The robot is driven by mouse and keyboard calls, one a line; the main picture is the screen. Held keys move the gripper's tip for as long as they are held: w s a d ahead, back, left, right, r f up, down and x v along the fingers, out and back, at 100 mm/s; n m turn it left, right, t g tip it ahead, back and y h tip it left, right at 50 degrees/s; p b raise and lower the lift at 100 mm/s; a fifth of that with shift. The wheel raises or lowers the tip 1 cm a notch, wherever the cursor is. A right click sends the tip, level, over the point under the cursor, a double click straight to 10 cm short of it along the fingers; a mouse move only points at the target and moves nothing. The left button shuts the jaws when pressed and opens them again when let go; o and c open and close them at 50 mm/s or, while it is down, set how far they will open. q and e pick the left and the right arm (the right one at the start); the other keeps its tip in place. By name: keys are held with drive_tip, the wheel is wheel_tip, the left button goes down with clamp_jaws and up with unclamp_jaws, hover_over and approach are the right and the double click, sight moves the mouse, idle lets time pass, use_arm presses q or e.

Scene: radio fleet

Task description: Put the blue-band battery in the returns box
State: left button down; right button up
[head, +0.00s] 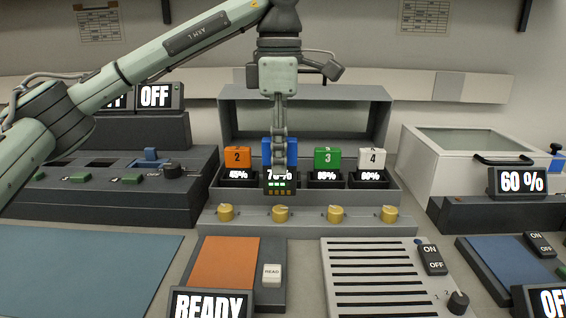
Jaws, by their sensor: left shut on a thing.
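The blue-band battery (293,150) is in the head view at the charger, its blue part partly hidden behind my left gripper. Its blue top is higher than the tops of the neighbouring batteries. A dark block with small green lights shows just below the fingers and covers part of a percent display. My left gripper (280,168) points down and is shut on the blue-band battery. I cannot tell whether the battery is fully clear of its slot. No box marked as the returns box can be made out. My right gripper is out of view.
The charger (305,222) also holds an orange battery (237,157), a green battery (327,159) and a white battery (373,159), with yellow knobs in front. A pale lidded case (418,165) stands right. A blue mat (85,265) is clear at front left.

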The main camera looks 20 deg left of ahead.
use_arm(q)
drive_tip(key=w+a+p, duration=0.3)
drive_tip(key=w+a, duration=0.1)
drive_tip(key=w, duration=0.9)
drive_tip(key=f, duration=0.7)
drive_tip(key=shift+w+d+p, duration=0.1)
drive_tip(key=shift+w+p, duration=0.15)
drive_tip(key=shift+p, duration=0.1)
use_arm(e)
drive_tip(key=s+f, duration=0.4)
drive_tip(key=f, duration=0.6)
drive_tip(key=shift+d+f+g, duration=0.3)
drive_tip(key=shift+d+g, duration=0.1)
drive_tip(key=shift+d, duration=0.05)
use_arm(q)
drive_tip(key=shift+f, duration=0.15)
drive_tip(key=c, duration=1.4)
unclamp_jaws()
drive_tip(key=shift+o, duration=0.2)
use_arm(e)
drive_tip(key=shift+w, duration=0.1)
